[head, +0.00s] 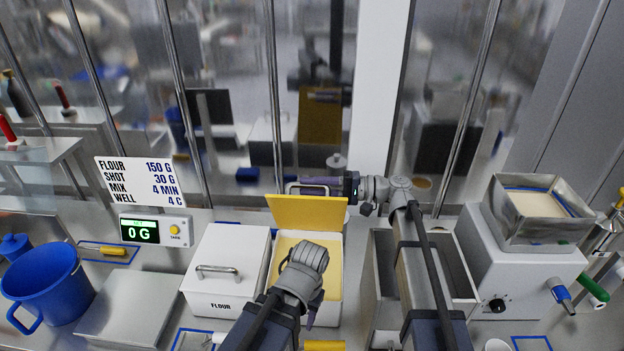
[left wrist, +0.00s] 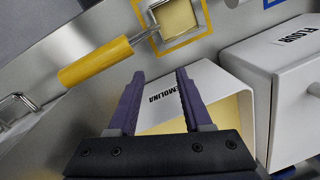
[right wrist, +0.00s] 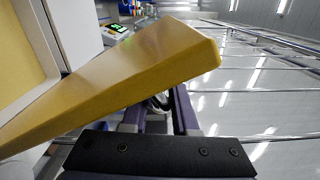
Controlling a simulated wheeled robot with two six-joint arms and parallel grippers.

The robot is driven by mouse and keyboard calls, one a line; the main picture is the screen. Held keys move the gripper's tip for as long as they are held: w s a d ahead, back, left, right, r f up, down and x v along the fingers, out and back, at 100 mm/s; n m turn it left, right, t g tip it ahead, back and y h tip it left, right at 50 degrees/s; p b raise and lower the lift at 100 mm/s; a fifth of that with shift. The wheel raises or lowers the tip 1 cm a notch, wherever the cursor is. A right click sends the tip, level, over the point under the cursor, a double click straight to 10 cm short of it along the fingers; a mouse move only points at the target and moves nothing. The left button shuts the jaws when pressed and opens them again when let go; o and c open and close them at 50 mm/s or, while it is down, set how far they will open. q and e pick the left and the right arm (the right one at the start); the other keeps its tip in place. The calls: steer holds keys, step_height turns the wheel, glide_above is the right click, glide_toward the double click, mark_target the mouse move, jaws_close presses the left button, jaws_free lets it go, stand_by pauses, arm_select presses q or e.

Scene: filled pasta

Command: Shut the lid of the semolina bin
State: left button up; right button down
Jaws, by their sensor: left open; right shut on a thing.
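The white semolina bin (head: 333,300) stands right of the flour bin, with pale yellow semolina inside. Its yellow lid (head: 308,212) is raised at the back; it crosses the right wrist view as a thick slab (right wrist: 125,80). My right gripper (head: 298,188) is behind the lid, shut on what looks like its metal handle (right wrist: 158,103), mostly hidden by the lid. My left gripper (head: 312,316) points down over the bin's front. It is open and empty; its spread fingers (left wrist: 160,95) show before the bin's "SEMOLINA" label (left wrist: 175,88).
The closed flour bin (head: 222,280) stands close on the left. A yellow-handled scoop (left wrist: 95,65) with semolina in it lies in front of the semolina bin. Steel containers (head: 380,290) and a white machine (head: 500,270) are to the right. A glass wall rises behind the counter.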

steer(key=shift+s+n, duration=0.3)
steer(key=shift+s, duration=0.4)
steer(key=c, duration=1.2)
jaws_free()
steer(key=o, duration=0.4)
steer(key=shift+s, duration=0.2)
steer(key=shift+w, duration=0.1)
steer(key=shift+d, duration=3.95)
